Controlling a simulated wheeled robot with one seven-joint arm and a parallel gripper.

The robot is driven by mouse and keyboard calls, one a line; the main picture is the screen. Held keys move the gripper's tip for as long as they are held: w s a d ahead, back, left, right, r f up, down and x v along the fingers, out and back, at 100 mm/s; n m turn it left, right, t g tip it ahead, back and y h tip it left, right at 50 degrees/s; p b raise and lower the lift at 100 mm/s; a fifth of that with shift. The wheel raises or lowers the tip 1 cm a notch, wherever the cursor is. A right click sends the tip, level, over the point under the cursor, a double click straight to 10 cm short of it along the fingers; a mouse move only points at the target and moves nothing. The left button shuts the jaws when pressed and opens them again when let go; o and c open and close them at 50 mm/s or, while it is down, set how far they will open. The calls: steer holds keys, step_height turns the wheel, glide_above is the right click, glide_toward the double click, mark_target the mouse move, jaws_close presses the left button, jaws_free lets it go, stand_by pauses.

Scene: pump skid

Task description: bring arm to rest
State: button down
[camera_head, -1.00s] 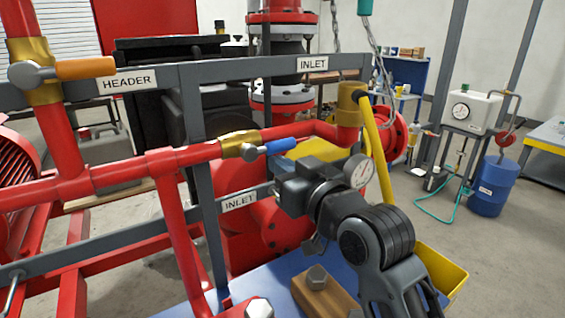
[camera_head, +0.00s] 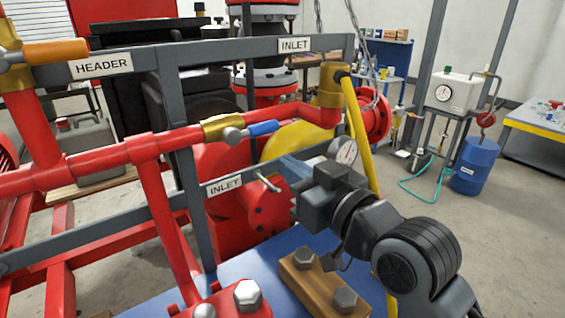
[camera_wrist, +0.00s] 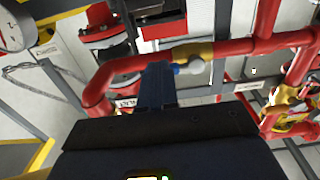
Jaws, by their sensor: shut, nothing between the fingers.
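My gripper (camera_head: 287,166) is in the middle of the head view, at the end of my dark arm, pointing left toward the red pipework. Its blue-grey fingers are together and hold nothing. In the wrist view the closed fingers (camera_wrist: 158,84) point up the picture toward the red pipe (camera_wrist: 125,66) and the blue-handled valve (camera_wrist: 190,66). In the head view this blue handle (camera_head: 263,128) lies along the red pipe, left of and above my gripper. I cannot tell the exact gap between fingers and pipe.
An orange-handled valve (camera_head: 55,51) is on the header at upper left. A grey frame rail (camera_head: 215,67) crosses behind the pipe. A wooden block with bolts (camera_head: 308,280) lies below my arm. Open floor (camera_head: 510,240) lies at right.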

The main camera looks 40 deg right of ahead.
steer(key=shift+s, duration=0.7)
steer(key=s+a+f+g, duration=0.1)
steer(key=s+f, duration=0.6)
steer(key=f, duration=0.1)
steer(key=s+a+f+g, duration=0.1)
steer(key=s+f, duration=0.3)
steer(key=s, duration=0.8)
steer(key=s+a+f+g, duration=0.1)
steer(key=s+f, duration=0.3)
steer(key=s, duration=0.9)
steer(key=shift+s+a, duration=0.15)
steer(key=shift+a, duration=0.6)
